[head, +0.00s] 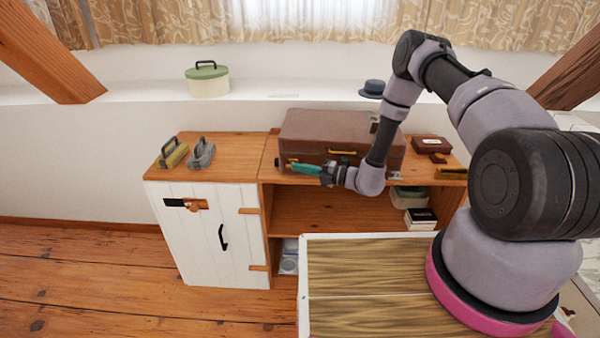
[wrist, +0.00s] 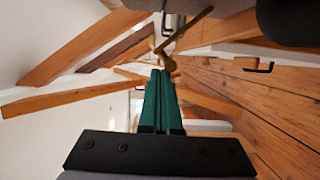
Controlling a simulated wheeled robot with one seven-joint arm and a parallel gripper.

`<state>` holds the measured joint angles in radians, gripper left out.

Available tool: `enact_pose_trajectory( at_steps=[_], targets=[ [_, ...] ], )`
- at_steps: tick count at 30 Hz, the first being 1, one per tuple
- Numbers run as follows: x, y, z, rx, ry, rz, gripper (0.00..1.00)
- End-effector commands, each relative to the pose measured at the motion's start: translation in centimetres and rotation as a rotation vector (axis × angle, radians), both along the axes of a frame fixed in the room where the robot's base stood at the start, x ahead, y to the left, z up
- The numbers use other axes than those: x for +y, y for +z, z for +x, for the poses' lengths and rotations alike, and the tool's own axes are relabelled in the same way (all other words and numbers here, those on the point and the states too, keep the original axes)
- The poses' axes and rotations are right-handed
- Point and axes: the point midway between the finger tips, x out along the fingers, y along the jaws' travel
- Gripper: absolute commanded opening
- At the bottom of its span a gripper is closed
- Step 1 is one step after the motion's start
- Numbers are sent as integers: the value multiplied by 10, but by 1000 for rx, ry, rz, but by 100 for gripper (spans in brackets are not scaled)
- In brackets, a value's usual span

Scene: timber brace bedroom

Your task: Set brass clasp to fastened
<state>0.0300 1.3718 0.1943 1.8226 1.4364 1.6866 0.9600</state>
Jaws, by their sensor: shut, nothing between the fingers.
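A brown case (head: 320,128) lies on top of the wooden cabinet, with a brass handle (head: 341,151) on its front. Small brass hardware, apparently the brass clasp (head: 289,161), shows at the front left of the case, partly hidden by my fingertips. In the wrist view a brass piece with a thin slanted arm, apparently the clasp (wrist: 166,55), is right at the fingertips. My gripper (head: 291,167) has green fingers pressed together with nothing between them; they also show in the wrist view (wrist: 160,74). I cannot tell whether they touch the clasp or whether it is fastened.
Two block-like tools with handles (head: 201,152) lie left on the cabinet top (head: 235,154). A small dark-red box (head: 431,144) is to the right. The white door (head: 205,245) and open shelf (head: 315,208) are below. A green-lidded tin (head: 208,82) stands on the ledge.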

Motion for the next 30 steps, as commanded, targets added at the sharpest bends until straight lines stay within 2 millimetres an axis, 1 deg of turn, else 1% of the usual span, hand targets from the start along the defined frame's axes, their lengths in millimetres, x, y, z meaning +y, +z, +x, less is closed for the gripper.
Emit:
enact_pose_trajectory(
  at_steps=[9,26,30],
  targets=[
    [0,6,4,65,-1,8,0],
    [-1,6,4,72,-1,9,0],
    [-2,6,1,75,-1,8,0]
  ],
)
